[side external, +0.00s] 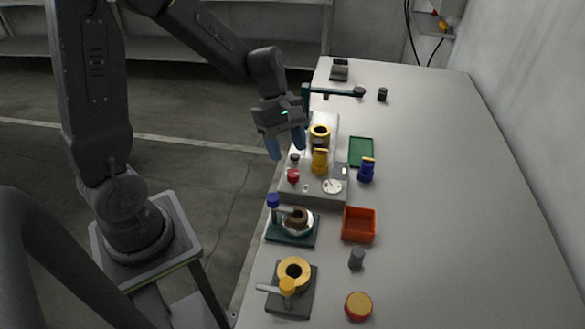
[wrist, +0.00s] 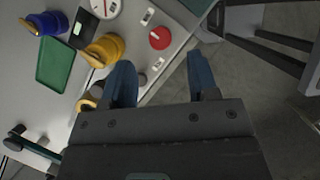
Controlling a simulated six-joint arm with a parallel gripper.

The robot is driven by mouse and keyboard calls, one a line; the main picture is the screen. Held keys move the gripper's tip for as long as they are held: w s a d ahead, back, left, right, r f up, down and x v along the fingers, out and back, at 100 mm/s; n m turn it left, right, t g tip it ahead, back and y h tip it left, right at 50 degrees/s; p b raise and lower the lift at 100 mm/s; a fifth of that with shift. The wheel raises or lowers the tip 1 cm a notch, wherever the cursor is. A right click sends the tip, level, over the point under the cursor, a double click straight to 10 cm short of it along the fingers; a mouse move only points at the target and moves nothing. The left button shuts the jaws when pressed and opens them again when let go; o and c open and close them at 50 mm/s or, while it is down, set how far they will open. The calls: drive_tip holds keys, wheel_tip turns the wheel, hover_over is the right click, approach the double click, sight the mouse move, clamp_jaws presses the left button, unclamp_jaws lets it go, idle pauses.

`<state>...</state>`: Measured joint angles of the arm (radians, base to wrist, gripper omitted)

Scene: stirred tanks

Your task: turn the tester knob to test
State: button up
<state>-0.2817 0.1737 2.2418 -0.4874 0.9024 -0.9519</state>
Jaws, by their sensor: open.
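The tester is a light grey box (side external: 315,193) on the bench, with a white dial gauge (side external: 332,186) on its top. A red round knob (side external: 293,176) sits on the box's left part. In the wrist view the red knob (wrist: 160,38) carries a pale line mark; I cannot read any labels. The gauge (wrist: 101,8) shows at the top edge there. My gripper (side external: 286,144) is open and empty, above and behind the knob at the bench's left edge. In the wrist view the open fingers (wrist: 160,72) point towards the knob, apart from it.
A yellow part (side external: 320,162) stands on the box, and a blue-yellow part (side external: 366,170) is right of it. A green tray (side external: 361,152), an orange bin (side external: 359,225) and two fixtures, one teal (side external: 284,231) and one dark (side external: 302,306), are nearby. The bench's right side is clear.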

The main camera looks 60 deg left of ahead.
sight(293, 173)
drive_tip(key=x, duration=0.5)
drive_tip(key=shift+d+f, duration=0.15)
drive_tip(key=shift+f, duration=0.2)
drive_tip(key=shift+c, duration=0.3)
drive_tip(key=c, duration=0.9)
drive_tip(key=shift+o, duration=0.2)
